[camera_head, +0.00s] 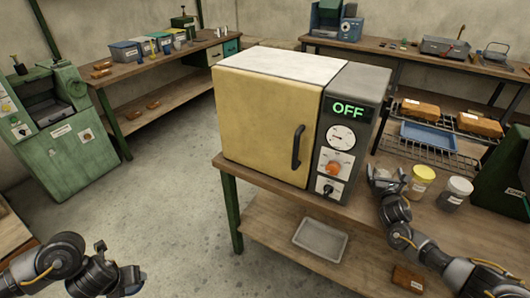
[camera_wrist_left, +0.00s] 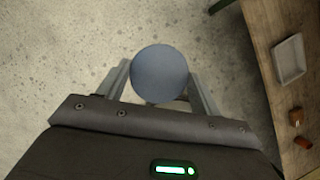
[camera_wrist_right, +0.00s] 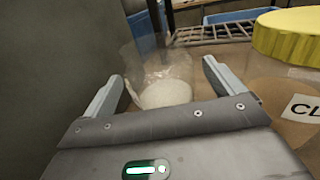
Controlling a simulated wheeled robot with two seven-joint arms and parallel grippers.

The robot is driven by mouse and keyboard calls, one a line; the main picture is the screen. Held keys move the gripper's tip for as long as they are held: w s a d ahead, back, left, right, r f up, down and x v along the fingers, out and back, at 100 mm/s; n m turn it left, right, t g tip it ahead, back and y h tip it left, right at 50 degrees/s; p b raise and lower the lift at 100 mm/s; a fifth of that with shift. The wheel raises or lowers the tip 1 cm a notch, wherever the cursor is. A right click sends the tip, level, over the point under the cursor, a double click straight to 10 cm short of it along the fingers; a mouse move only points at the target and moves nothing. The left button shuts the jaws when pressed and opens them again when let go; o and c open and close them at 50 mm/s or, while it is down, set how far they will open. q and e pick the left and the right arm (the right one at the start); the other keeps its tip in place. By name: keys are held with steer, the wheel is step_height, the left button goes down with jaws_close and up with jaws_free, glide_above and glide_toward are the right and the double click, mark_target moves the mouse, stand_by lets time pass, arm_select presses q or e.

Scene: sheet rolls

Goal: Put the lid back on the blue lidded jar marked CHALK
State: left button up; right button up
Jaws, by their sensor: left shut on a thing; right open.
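A round blue lid (camera_wrist_left: 160,73) sits between the fingers of my left gripper (camera_head: 128,281), which is shut on it. A clear, open-topped jar with white contents (camera_wrist_right: 166,92) stands between the fingers of my right gripper (camera_wrist_right: 160,78). That gripper is open, with one finger on each side of the jar. No label shows on this jar, so I cannot read CHALK. In the head view my right gripper (camera_head: 385,178) mostly hides it.
A jar with a yellow lid (camera_head: 423,174), its label partly readable as "CL" in the right wrist view (camera_wrist_right: 290,100), stands close right. A grey-lidded jar (camera_head: 456,190) is beyond it. A yellow oven (camera_head: 265,125) reading OFF stands left. A wire rack (camera_head: 430,155) is behind.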

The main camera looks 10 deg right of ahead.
steer(key=shift+w+d, duration=0.25)
steer(key=shift+w, duration=0.35)
steer(key=shift+c, duration=0.2)
steer(key=c, duration=1.2)
